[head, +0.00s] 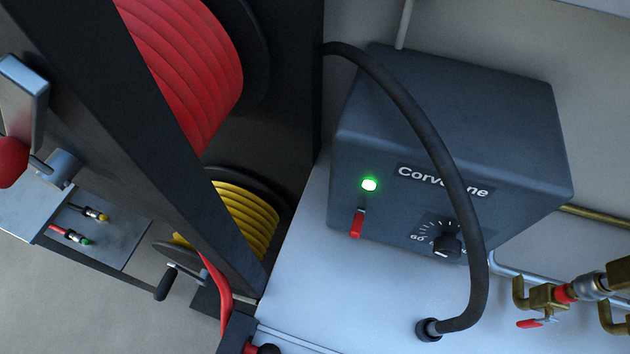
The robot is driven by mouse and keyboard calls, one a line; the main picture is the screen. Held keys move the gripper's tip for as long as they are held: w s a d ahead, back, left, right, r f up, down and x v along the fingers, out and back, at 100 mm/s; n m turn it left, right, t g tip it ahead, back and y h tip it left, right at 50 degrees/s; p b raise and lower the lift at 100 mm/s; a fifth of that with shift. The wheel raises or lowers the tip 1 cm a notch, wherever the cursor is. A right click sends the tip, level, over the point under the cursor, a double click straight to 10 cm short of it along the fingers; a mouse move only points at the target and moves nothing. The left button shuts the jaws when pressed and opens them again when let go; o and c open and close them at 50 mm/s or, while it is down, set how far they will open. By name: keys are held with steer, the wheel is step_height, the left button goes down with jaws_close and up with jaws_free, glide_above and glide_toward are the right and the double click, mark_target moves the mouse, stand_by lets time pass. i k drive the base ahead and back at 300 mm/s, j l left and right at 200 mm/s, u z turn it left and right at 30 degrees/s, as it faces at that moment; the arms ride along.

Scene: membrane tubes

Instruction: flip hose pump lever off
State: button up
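The pump is a dark grey box (460,110) with partly hidden lettering that begins "Corv", in the right half of the head view. A small red lever (357,224) is on its front face at the lower left, its thick red end pointing down in the picture. A green light (369,184) just above the lever is lit. A black dial (447,245) with a printed scale is to the right of the lever. My gripper is not in view, and nothing is seen touching the lever.
A thick black hose (430,140) arches in front of the box and hides part of its lettering. Red hose (190,70) and yellow hose (250,220) are wound on reels at left behind a dark post (140,130). Brass valves (550,297) are at lower right.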

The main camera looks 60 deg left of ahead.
mark_target(356, 230)
steer(key=u, duration=1.05)
